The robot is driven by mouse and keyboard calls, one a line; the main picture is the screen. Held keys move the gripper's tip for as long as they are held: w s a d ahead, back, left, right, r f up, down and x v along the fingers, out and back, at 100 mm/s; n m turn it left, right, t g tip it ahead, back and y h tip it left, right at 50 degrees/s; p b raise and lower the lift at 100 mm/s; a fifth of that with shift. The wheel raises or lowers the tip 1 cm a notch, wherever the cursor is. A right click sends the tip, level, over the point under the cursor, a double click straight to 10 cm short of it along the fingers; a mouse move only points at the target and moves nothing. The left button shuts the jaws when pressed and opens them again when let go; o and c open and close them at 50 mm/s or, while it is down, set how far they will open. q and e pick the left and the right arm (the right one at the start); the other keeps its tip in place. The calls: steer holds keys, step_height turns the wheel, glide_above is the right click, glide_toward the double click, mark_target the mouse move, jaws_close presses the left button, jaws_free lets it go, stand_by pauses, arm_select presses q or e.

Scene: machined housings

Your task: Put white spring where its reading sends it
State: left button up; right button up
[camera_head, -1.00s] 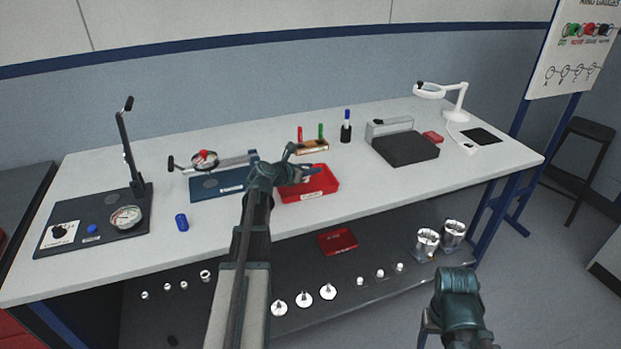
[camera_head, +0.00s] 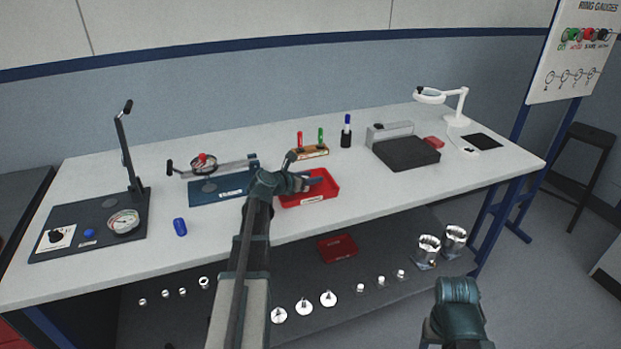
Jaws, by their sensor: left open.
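I cannot make out a white spring in this view. My left gripper (camera_head: 306,171) is open over the left part of a red open tray (camera_head: 327,188); its fingers hide part of the tray's inside, and I cannot tell what lies there. My right arm shows at the lower right, but its fingertips cannot be made out. A lever device with a round dial (camera_head: 123,221) stands at the left end of the bench. A blue base plate (camera_head: 213,192) with a second dial device (camera_head: 203,164) is left of the tray.
A blue cylinder (camera_head: 180,227) lies on the white bench (camera_head: 120,275). A black block (camera_head: 405,153) and white magnifier lamp (camera_head: 455,112) stand right. The lower shelf holds metal parts and a red case (camera_head: 337,248).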

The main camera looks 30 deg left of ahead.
arm_select(q)
steer(key=p+v, duration=0.4)
steer(key=v, duration=0.7)
steer(key=shift+w, duration=0.1)
steer(key=shift+s+a+r, duration=0.2)
steer(key=shift+s, duration=0.4)
